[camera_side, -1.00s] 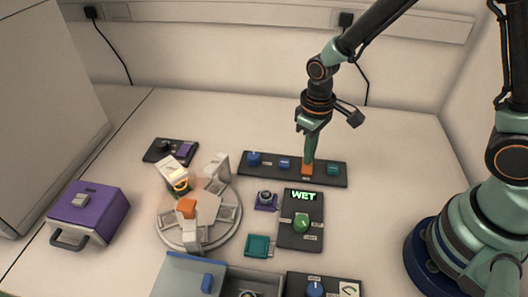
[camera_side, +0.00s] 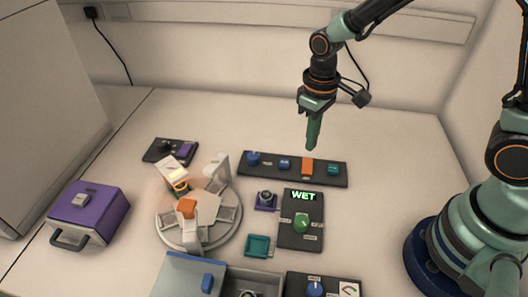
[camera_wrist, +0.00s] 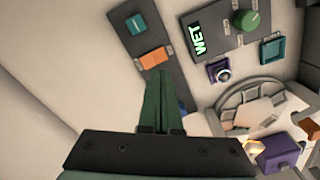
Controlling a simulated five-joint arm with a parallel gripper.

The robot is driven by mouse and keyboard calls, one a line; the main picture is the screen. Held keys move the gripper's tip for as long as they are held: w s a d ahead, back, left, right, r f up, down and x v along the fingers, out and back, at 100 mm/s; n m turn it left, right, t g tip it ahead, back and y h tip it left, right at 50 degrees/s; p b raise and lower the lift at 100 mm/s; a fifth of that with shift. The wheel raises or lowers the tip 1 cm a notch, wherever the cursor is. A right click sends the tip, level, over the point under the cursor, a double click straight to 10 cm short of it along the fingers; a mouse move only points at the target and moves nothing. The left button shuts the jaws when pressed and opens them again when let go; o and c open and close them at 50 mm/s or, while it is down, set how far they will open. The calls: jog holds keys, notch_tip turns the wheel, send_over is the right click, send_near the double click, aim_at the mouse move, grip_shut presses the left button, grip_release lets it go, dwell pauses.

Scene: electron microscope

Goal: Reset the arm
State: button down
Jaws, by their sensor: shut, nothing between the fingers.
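My gripper (camera_side: 312,146) is shut and empty, pointing down above the black control strip (camera_side: 264,172) at the back of the table. The strip carries a blue knob (camera_side: 253,158), a small blue control (camera_side: 285,163), an orange block-like control (camera_side: 307,166) and a teal control (camera_side: 333,169). The fingertips are above the orange control and apart from it in the side view. In the wrist view, the shut fingers (camera_wrist: 158,78) lie just below the orange control (camera_wrist: 155,58) in the picture and hide part of the strip.
A black panel (camera_side: 289,238) reads WET and has a green knob (camera_side: 302,223). A round grey stage (camera_side: 229,227), a purple box (camera_side: 112,219), a teal tray (camera_side: 258,246) and a grey box with a blue lid (camera_side: 180,279) stand nearby. Space above the back table is clear.

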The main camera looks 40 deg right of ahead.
jog(key=s+d+r+m+t, duration=0.1)
jog(key=s+d+r+t, duration=0.1)
jog(key=r, duration=0.6)
jog(key=s+d+r+m+t, duration=0.2)
jog(key=s+d+r+t, duration=0.1)
jog(key=r, duration=0.4)
jog(key=shift+s+d+r+t, duration=0.3)
jog(key=shift+s+d+r, duration=0.15)
jog(key=shift+d, duration=0.7)
